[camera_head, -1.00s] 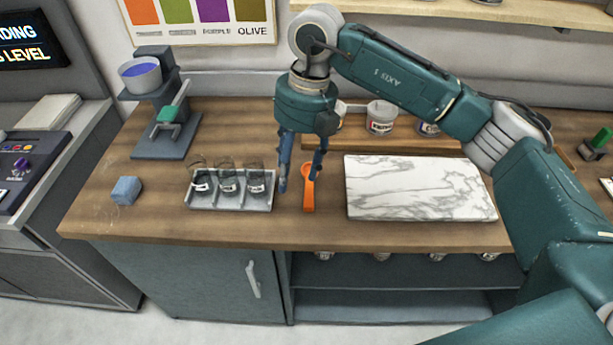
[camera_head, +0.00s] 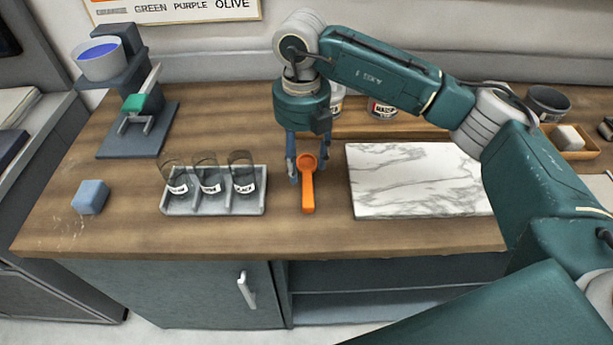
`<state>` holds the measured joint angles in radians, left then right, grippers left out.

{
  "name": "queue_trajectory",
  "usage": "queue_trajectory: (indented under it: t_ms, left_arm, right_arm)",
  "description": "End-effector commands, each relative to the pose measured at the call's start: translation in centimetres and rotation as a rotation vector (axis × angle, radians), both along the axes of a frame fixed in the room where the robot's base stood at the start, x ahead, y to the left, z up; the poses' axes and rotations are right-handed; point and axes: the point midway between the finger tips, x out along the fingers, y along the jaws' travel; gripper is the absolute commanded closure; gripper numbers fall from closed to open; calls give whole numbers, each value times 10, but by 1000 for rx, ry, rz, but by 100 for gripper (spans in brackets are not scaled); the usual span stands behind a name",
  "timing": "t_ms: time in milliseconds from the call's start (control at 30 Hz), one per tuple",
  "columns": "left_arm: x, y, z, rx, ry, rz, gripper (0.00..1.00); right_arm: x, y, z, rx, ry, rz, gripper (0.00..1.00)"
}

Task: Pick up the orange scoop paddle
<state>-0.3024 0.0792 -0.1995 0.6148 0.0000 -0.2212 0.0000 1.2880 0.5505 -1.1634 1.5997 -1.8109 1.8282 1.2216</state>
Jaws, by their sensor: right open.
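The orange scoop paddle (camera_head: 308,190) lies on the wooden counter between the glass tray and the marble slab. Its round bowl end points to the back and its handle to the front edge. My right gripper (camera_head: 308,172) points down over the bowl end, with its fingers open on either side of it. I cannot tell how high the fingertips are above the counter. My left gripper is not in view.
A grey tray (camera_head: 213,206) with three labelled glasses stands left of the scoop. A white marble slab (camera_head: 415,180) lies close on the right. A blue-grey block (camera_head: 90,197) and a dispenser stand (camera_head: 130,143) are at the left. Counter in front is clear.

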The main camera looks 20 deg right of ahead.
Motion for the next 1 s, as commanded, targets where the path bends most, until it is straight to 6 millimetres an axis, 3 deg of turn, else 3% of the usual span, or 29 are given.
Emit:
queue_trajectory:
  t_ms: [267,533,800,867,1000]
  left_arm:
    - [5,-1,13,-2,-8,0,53]
    - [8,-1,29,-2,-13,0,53]
    - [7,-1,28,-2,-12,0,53]
    - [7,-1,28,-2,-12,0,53]
    - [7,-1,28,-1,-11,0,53]
  right_arm:
    - [-5,-1,-22,-1,2,0,48]
    - [-10,0,-60,0,1,-1,48]
    - [-9,0,-65,2,-1,0,48]
    - [-10,0,-65,1,-1,0,56]
    - [-9,0,-65,1,-1,0,84]
